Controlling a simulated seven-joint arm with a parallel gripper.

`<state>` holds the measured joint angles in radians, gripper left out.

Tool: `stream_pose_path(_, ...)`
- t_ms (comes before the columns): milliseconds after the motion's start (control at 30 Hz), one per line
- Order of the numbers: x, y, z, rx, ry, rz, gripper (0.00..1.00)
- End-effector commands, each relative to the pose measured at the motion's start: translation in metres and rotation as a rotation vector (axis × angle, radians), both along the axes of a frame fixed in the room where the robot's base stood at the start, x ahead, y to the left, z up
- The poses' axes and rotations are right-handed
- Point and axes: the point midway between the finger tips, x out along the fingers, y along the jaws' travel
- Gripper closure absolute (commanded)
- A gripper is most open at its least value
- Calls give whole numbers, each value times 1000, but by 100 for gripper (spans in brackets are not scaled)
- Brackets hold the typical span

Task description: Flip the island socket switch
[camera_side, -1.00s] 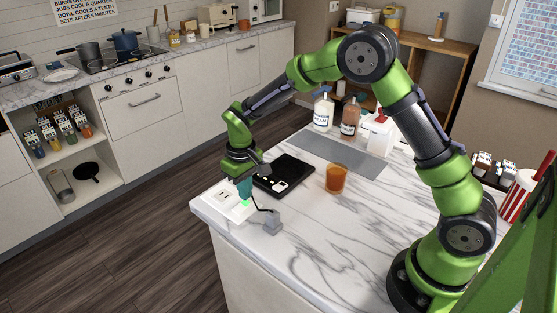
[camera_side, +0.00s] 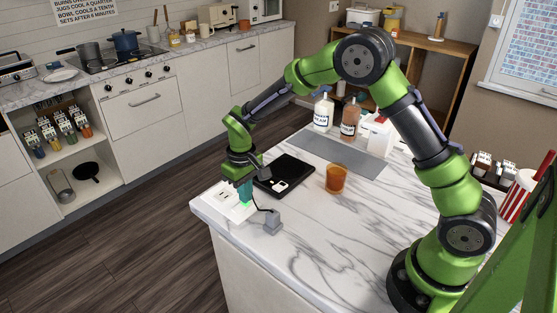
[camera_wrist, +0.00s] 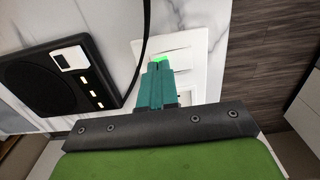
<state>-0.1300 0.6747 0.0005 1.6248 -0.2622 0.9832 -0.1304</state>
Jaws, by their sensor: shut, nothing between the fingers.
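The island socket (camera_side: 226,197) is a white plate set on the marble counter near its left corner. It also shows in the wrist view (camera_wrist: 198,52). A switch with a green glow (camera_wrist: 163,58) shows just beyond my fingertips in the wrist view. In the side view a small green glow shows at the foot of my fingers. My gripper (camera_side: 245,198) points down over the right part of the socket plate, with its teal fingers together and empty. The fingertips are at or very near the switch; I cannot tell whether they touch it. The fingers hide part of the plate.
A black appliance (camera_side: 284,175) lies on the counter beside the socket. A black cord runs from near the socket to a grey block (camera_side: 272,222). An orange glass (camera_side: 336,179) stands farther right. The counter's front is clear.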

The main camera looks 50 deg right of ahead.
Motion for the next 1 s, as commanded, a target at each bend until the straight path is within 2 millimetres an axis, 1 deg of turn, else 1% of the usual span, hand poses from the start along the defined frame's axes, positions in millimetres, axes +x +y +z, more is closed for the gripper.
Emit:
stream_pose_path(467,0,0,-8,0,1,0,100)
stream_pose_path(567,0,0,-7,0,0,0,100)
stream_pose_path(667,0,0,-2,0,-1,0,100)
stream_pose_path(1000,1,0,26,0,-2,0,100)
